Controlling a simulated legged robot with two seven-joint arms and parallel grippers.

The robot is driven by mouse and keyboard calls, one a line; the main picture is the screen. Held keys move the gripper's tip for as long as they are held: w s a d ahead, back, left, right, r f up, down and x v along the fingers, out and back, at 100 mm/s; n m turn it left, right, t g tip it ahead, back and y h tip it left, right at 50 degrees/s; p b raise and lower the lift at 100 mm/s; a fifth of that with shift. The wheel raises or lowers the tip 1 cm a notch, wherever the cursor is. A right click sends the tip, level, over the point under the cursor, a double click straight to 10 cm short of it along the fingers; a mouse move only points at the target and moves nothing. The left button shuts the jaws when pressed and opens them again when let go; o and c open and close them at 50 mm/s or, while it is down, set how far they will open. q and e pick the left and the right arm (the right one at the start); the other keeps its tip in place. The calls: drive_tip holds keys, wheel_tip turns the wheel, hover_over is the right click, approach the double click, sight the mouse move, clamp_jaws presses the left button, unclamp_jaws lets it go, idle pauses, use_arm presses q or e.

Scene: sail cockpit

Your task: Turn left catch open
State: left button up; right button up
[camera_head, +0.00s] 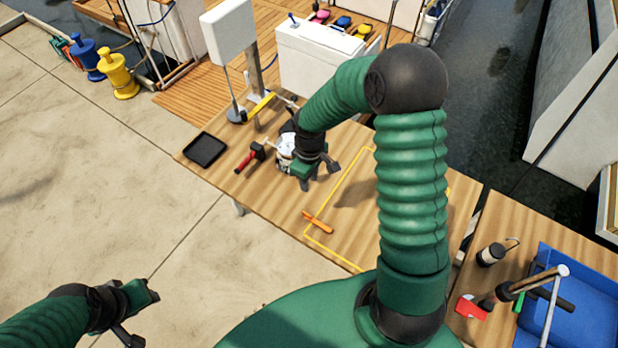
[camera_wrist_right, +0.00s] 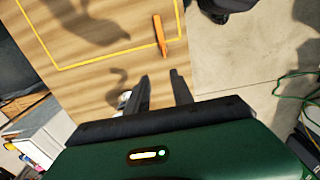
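I cannot single out a left catch in either view. My right gripper (camera_head: 317,174) is low over the wooden table (camera_head: 222,176). In the right wrist view its two fingers (camera_wrist_right: 161,92) stand apart with nothing between them. A small white object (camera_head: 286,146) is close beside it, partly hidden by the gripper; whether they touch I cannot tell. An orange handle-like piece (camera_head: 318,222) lies across the yellow outline nearer to me, also in the wrist view (camera_wrist_right: 159,35). My left gripper (camera_head: 138,312) hangs at the lower left, away from the table, its fingers apart and empty.
A red-handled hammer (camera_head: 249,157) and black tray (camera_head: 205,150) are on the table's left. A yellow-handled tool (camera_head: 262,104) and white panel (camera_head: 229,38) stand behind. A white chest (camera_head: 318,58) is at the back. A blue bin (camera_head: 580,300) is at right.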

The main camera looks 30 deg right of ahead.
drive_tip(key=shift+d, duration=0.1)
wheel_tip(320, 180, up, 17)
drive_tip(key=b, duration=0.1)
drive_tip(key=shift+f, duration=0.15)
idle(0.5)
